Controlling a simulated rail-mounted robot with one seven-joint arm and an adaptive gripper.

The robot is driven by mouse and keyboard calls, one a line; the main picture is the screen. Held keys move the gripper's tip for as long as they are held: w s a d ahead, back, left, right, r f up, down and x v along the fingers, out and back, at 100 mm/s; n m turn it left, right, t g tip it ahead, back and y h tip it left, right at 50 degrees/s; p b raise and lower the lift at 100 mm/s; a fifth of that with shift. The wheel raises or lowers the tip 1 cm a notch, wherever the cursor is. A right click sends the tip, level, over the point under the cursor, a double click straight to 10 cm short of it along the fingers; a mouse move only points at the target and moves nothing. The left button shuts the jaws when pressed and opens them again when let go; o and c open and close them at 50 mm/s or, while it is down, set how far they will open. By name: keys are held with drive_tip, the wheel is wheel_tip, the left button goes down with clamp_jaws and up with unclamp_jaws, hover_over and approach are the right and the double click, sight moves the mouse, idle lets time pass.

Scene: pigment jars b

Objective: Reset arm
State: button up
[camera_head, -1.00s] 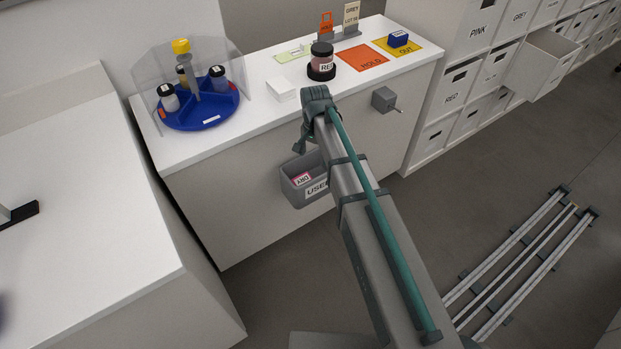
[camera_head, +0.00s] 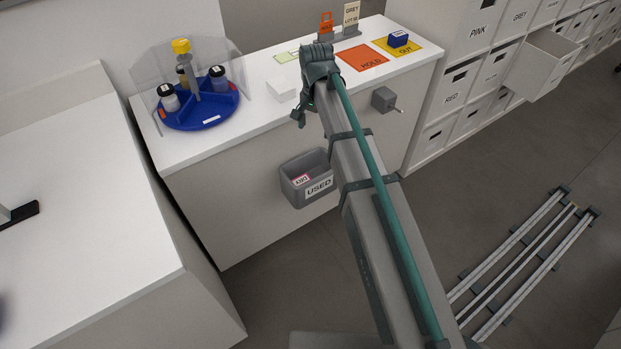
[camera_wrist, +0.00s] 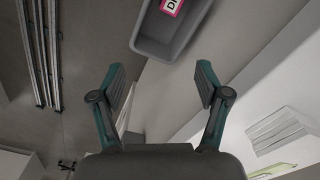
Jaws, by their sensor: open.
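My gripper (camera_wrist: 160,76) is open in the wrist view, with its two fingers spread and nothing between them. In the head view my arm reaches up to the white counter (camera_head: 235,130), its wrist over the counter's front edge. The fingers are hard to make out there. The grey USED bin (camera_head: 308,182) hangs on the counter's front, below my wrist, with a pink-edged card in it. The bin also shows at the top of the wrist view (camera_wrist: 147,42), beyond the fingertips and apart from them. The jar labelled RED is hidden behind my wrist in the head view.
A blue carousel (camera_head: 205,122) with several jars and a clear shield stands at the counter's left. A white block (camera_head: 281,90), orange HOLD mat (camera_head: 362,58) and yellow OUT mat (camera_head: 412,50) with a blue block lie nearby. An open drawer (camera_head: 543,68) juts out at right.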

idle(0.3)
drive_tip(key=s+d+f+n, duration=0.3)
drive_tip(key=s+d+f, duration=0.7)
drive_tip(key=f, duration=0.3)
drive_tip(key=s+d+f+n, duration=0.2)
drive_tip(key=s+d+f, duration=0.75)
drive_tip(key=f, duration=0.35)
drive_tip(key=s+f+g+p, duration=0.1)
drive_tip(key=s+f+g, duration=0.1)
drive_tip(key=s+f, duration=0.3)
drive_tip(key=s+f+g, duration=0.2)
drive_tip(key=s+f, duration=0.3)
drive_tip(key=s, duration=0.8)
drive_tip(key=s+f+g+p, duration=0.1)
drive_tip(key=s+f, duration=0.4)
drive_tip(key=s, duration=0.5)
drive_tip(key=shift+d+g+p, duration=0.2)
drive_tip(key=shift+g+p, duration=0.15)
drive_tip(key=shift+g, duration=0.55)
